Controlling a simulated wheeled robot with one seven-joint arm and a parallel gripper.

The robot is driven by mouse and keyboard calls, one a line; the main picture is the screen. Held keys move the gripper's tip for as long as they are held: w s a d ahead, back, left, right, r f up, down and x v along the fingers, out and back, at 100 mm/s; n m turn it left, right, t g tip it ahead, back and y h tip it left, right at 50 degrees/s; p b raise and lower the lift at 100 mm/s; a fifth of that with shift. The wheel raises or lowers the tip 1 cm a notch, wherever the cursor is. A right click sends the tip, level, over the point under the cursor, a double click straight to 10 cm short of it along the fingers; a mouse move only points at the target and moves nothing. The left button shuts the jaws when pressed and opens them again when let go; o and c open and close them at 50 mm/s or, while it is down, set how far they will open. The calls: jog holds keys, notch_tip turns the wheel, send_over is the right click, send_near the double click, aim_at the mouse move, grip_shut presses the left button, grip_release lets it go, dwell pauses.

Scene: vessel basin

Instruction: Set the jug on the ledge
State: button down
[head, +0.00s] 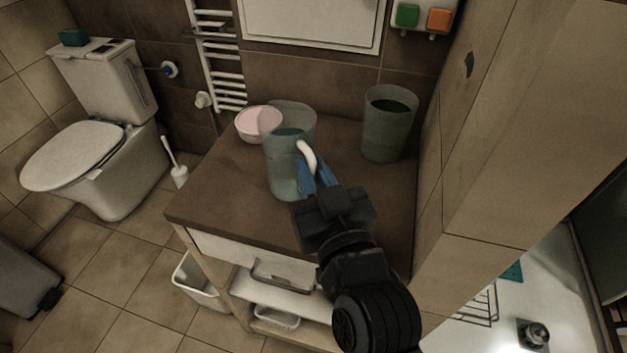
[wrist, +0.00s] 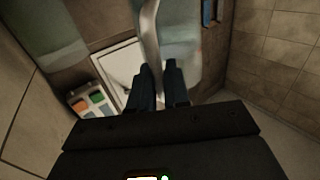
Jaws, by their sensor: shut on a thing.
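The jug (head: 283,170) is a pale blue, see-through vessel with a white handle (head: 306,155). It looks roughly upright over the brown counter top (head: 215,190), the only ledge-like surface I can make out. I cannot tell whether its base touches the top. My gripper (head: 315,178) reaches in from the front right, its blue fingers shut on the handle. In the wrist view the handle (wrist: 150,38) runs down between my fingertips (wrist: 158,88), with the jug body (wrist: 182,35) behind it. The fingers hide the lower end of the handle.
A pink bowl (head: 258,124) stands behind the jug, partly overlapped by it. A green-grey vessel (head: 389,125) stands at the back right by the wall. The counter's left front is bare. A tiled wall (head: 480,120) bounds the right side; a toilet (head: 95,150) stands left.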

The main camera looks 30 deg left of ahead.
jog(key=shift+f, duration=0.85)
jog(key=c, duration=1.6)
grip_release()
jog(key=shift+f, duration=0.25)
jog(key=o, duration=0.5)
jog(key=shift+r, duration=0.15)
jog(key=b+v, duration=0.3)
jog(key=v, duration=0.9)
